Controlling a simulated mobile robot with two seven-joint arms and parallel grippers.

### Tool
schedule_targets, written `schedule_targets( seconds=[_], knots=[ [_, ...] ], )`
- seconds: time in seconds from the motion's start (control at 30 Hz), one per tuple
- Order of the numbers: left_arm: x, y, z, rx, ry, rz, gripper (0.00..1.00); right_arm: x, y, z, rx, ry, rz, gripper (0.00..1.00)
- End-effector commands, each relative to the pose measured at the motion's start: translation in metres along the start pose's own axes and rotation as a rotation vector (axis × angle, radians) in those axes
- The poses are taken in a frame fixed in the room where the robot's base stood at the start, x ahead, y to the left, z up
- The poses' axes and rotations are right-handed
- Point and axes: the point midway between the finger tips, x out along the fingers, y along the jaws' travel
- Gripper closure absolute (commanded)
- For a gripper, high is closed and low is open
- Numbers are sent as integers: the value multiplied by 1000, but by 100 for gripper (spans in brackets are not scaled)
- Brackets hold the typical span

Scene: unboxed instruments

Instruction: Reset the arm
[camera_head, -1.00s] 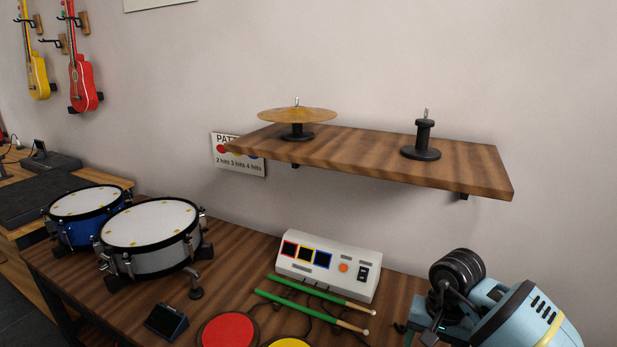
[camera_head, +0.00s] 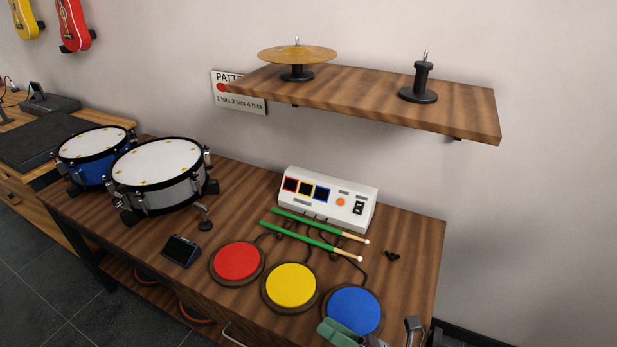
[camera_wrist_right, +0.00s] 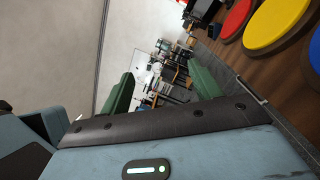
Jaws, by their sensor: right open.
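My right gripper (camera_head: 370,338) is at the bottom edge of the head view, just in front of the blue pad (camera_head: 353,309), with only a small part showing. In the right wrist view its two green fingers (camera_wrist_right: 160,95) stand apart with nothing between them. The red pad (camera_head: 238,261) and yellow pad (camera_head: 291,286) lie on the table to its left. My left gripper is in neither view.
The wooden table (camera_head: 420,235) also bears a white control box (camera_head: 328,197), green drumsticks (camera_head: 310,242), a small dark screen (camera_head: 181,251) and two drums (camera_head: 160,163). A wall shelf (camera_head: 360,92) holds a cymbal (camera_head: 297,54) and a black stand (camera_head: 419,83).

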Motion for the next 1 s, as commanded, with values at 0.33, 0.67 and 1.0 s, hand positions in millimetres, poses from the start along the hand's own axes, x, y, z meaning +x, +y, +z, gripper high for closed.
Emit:
schedule_targets(
  seconds=[0.33, 0.67, 1.0],
  knots=[
    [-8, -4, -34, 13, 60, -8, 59, -121, -45, -26, 1129, -682, -296, 37],
    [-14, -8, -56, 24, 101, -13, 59, -248, -51, -132, 1957, -1310, -472, 37],
    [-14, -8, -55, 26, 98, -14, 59, -274, -43, -162, 2120, -1463, -503, 37]
  ],
)
